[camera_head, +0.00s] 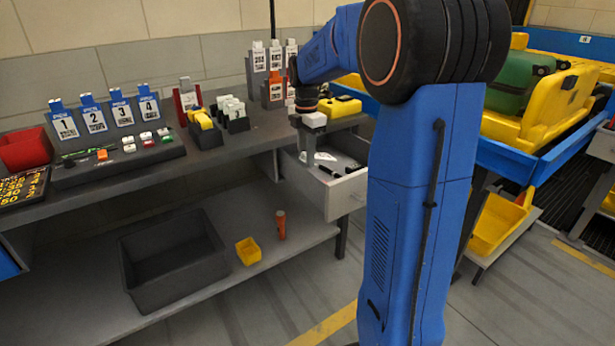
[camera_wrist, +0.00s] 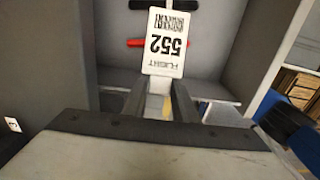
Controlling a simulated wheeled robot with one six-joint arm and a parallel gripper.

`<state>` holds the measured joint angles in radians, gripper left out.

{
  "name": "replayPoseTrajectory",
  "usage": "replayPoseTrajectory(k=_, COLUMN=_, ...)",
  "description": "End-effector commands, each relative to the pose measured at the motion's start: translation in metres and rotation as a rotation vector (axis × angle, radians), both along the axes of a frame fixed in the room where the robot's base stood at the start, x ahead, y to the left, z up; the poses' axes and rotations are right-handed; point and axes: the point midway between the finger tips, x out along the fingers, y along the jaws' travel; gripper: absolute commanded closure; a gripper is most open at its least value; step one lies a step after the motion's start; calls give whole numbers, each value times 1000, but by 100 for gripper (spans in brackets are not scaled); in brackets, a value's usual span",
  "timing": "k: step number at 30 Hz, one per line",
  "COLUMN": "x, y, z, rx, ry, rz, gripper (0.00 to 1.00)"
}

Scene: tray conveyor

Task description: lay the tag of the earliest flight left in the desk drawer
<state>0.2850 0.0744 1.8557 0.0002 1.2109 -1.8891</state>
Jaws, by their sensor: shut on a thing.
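My gripper (camera_wrist: 158,97) is shut on a white tag (camera_wrist: 168,42), which reads FLIGHT 552 upside down in the wrist view. In the head view, my gripper (camera_head: 308,150) points down over the left part of the open desk drawer (camera_head: 345,195). The tag hangs beyond the fingertips, and whether it touches the drawer floor cannot be told. A red stick and a dark stick lie behind the tag in the wrist view. In the head view, small white and black items lie in the drawer.
A yellow case (camera_head: 340,107) stands on the desk above the drawer. Tag racks (camera_head: 273,75) stand at the back. Numbered blue-topped stands (camera_head: 93,118) and a red bin (camera_head: 25,148) are at left. A dark grey crate (camera_head: 172,262) sits on the lower shelf.

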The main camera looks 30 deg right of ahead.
Motion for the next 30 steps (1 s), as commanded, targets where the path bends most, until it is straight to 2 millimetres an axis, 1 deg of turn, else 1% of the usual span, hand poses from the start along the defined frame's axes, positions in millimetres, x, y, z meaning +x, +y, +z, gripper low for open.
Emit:
replayPoseTrajectory(k=1, x=-1, y=0, z=-10, rx=1, ry=3, rz=0, gripper=100)
replayPoseTrajectory(k=3, x=0, y=0, z=-22, rx=1, ry=3, rz=0, gripper=100)
replayPoseTrajectory(k=6, x=0, y=0, z=-34, rx=1, ry=2, rz=0, gripper=100)
replayPoseTrajectory(k=13, x=0, y=0, z=-45, rx=0, ry=0, rz=0, gripper=100)
replayPoseTrajectory(k=21, x=0, y=0, z=-77, rx=0, ry=1, rz=0, gripper=100)
replayPoseTrajectory(k=30, x=0, y=0, z=-78, rx=0, ry=0, rz=0, gripper=100)
